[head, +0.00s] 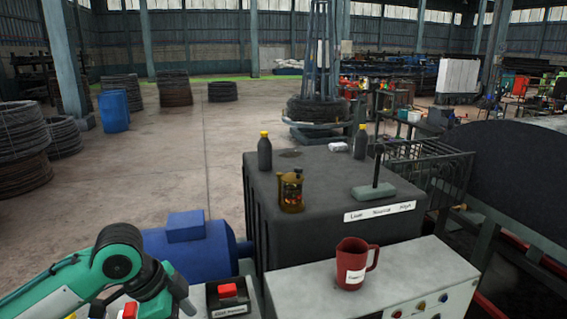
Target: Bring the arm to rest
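My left arm (118,262), green with dark joints, comes in from the lower left. It is bent, with its dark far end (172,290) low beside a small box with a red button (228,291). The fingers of the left gripper cannot be made out clearly, so I cannot tell whether it is open or what it may touch. My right arm and gripper are not in view.
A red jug (351,264) stands on a light control cabinet (420,272). The dark gearbox housing (330,200) behind carries a brownish oil can (291,190), two dark bottles and a lever. A blue motor (195,245) lies near my arm. A large dark drum (515,180) stands right.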

